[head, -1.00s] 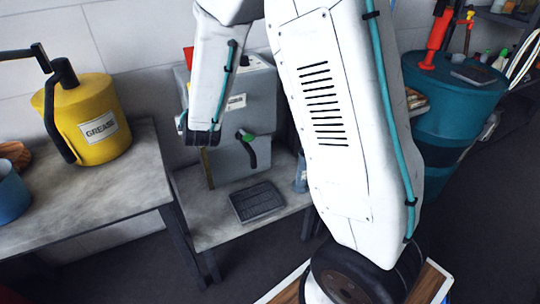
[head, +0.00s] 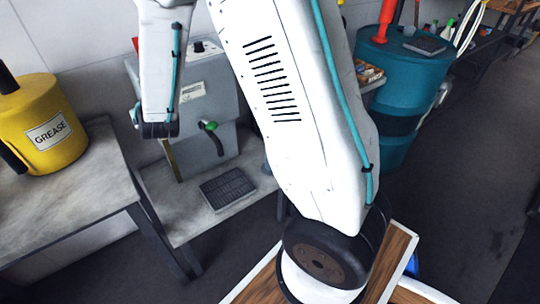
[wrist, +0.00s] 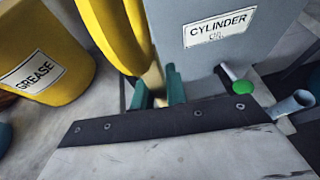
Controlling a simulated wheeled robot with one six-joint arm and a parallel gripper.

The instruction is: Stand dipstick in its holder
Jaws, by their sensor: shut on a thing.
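My gripper (wrist: 157,88) has teal fingers, shut on a thin tan piece (wrist: 154,77) that looks like part of the dipstick. A large yellow curved piece (wrist: 118,32) rises close above the fingers; I cannot tell whether it belongs to the dipstick. In the head view my arm hides most of the gripper, and a narrow brass-coloured strip (head: 171,158) shows below the arm's end, in front of the grey tank. A blue-grey open tube (wrist: 291,104), perhaps the holder, stands right of the gripper, apart from it; its inside is not clear.
The grey cylinder oil tank (head: 208,110) has a green-knobbed tap (head: 210,127) above a dark grate (head: 228,188) on the low bench (head: 190,222). A yellow grease can (head: 48,128) stands on the left bench (head: 90,190). A teal drum (head: 400,80) stands right; floor there is clear.

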